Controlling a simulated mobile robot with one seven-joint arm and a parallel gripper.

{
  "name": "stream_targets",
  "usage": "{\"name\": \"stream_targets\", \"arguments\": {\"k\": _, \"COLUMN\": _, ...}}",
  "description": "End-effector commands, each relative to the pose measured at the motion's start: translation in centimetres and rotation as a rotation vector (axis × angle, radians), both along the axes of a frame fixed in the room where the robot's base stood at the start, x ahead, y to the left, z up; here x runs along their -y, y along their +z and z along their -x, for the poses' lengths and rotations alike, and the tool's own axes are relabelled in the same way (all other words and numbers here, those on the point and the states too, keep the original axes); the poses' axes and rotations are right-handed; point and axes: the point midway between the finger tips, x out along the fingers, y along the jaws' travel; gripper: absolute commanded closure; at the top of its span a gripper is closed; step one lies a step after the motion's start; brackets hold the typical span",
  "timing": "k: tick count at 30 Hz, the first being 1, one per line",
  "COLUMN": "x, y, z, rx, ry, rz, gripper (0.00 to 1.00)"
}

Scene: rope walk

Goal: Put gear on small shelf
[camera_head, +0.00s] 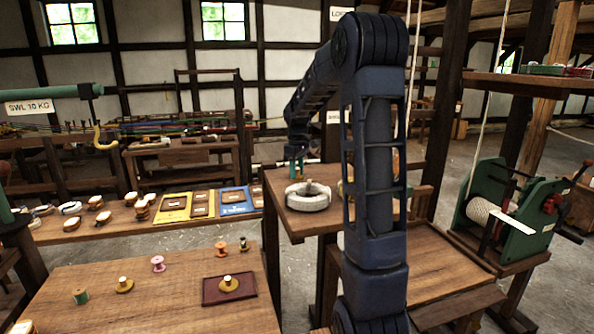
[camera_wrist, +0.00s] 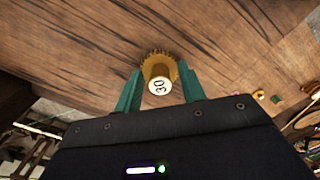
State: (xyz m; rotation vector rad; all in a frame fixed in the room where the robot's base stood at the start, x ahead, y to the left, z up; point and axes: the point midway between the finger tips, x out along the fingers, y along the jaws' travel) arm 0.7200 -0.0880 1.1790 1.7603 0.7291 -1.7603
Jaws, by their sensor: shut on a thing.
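In the wrist view, a brass-coloured toothed gear (camera_wrist: 172,64) with a raised round hub marked "30" is between the teal fingers of my gripper (camera_wrist: 160,86), which is shut on it. In the head view my arm bends over to the left and my gripper (camera_head: 296,166) hangs small above a raised wooden shelf (camera_head: 285,222); the gear cannot be made out there. A pale grey ring-shaped coil (camera_head: 308,197) lies on this shelf. Something yellow beside it is mostly hidden behind my arm.
A front table (camera_head: 160,312) carries several small spools and gear-like pieces, one on a dark red tray (camera_head: 230,289). A long bench behind holds brushes and coloured trays (camera_head: 172,208). A green winch (camera_head: 510,216) stands right, under a high shelf (camera_head: 528,83). A post stands behind my arm.

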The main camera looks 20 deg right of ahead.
Motion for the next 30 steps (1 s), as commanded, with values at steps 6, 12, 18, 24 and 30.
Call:
{"name": "stream_targets", "arguments": {"k": 6, "x": 0.0, "y": 0.0, "z": 0.0, "rx": 0.0, "ry": 0.0, "rz": 0.0, "gripper": 0.38}}
{"name": "stream_targets", "arguments": {"k": 12, "x": 0.0, "y": 0.0, "z": 0.0, "rx": 0.0, "ry": 0.0, "rz": 0.0, "gripper": 0.38}}
{"name": "stream_targets", "arguments": {"k": 18, "x": 0.0, "y": 1.4, "z": 0.0, "rx": 0.001, "ry": 0.0, "rz": 0.0, "gripper": 0.38}}
{"name": "stream_targets", "arguments": {"k": 24, "x": 0.0, "y": 5.1, "z": -0.1, "rx": 0.004, "ry": 0.0, "rz": 0.001, "gripper": 0.38}}
{"name": "stream_targets", "arguments": {"k": 30, "x": 0.0, "y": 8.8, "z": -0.1, "rx": 0.003, "ry": 0.0, "rz": 0.0, "gripper": 0.38}}
